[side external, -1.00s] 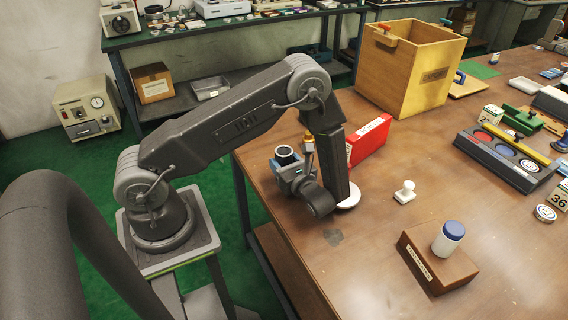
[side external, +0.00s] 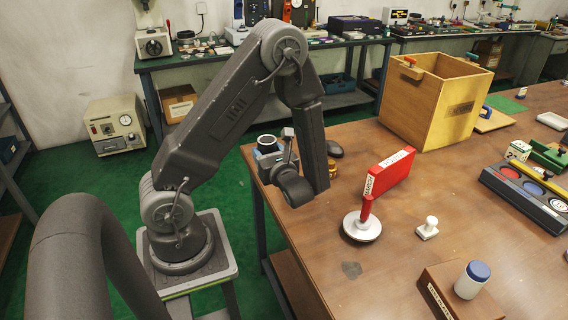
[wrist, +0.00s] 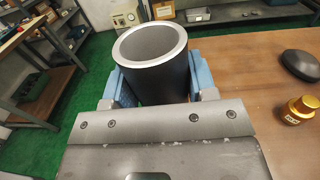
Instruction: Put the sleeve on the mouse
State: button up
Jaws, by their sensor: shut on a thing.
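The sleeve is a dark hollow cylinder with a bright silver rim (wrist: 150,42), upright in my gripper (wrist: 157,80). The two blue fingers are shut on its sides. In the side view the sleeve (side external: 267,142) shows above my gripper (side external: 268,158), near the table's left edge. What I take for the mouse is a dark, smooth, rounded lump (wrist: 301,66) on the wooden table, right of the sleeve in the wrist view. It shows in the side view (side external: 335,149) behind my forearm, apart from the gripper.
A brass weight (wrist: 299,110) stands close to the dark lump. A red box (side external: 390,172), a red-handled round-based tool (side external: 364,222) and a white stamp (side external: 428,228) stand on the table (side external: 310,245). A wooden bin (side external: 430,100) stands behind. Green floor lies left of the table.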

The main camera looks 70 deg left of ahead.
jog(key=shift+s+a+r, duration=0.1)
jog(key=shift+a+r, duration=0.05)
jog(key=shift+a, duration=0.2)
jog(key=w+a+r+m+t+h, duration=0.25)
jog(key=w+a+m+t, duration=0.35)
jog(key=w+a, duration=0.4)
jog(key=w+a+r+m+t+h, duration=0.1)
jog(key=w+a+m+t+h, duration=0.2)
jog(key=w+a+t, duration=0.6)
jog(key=g, duration=0.1)
send_over(333, 143)
notch_tip(333, 143, down, 6)
jog(key=shift+m, duration=0.3)
jog(key=shift+f, duration=2.15)
jog(key=shift+f, duration=0.15)
jog(key=o, duration=1.3)
jog(key=shift+f, duration=0.15)
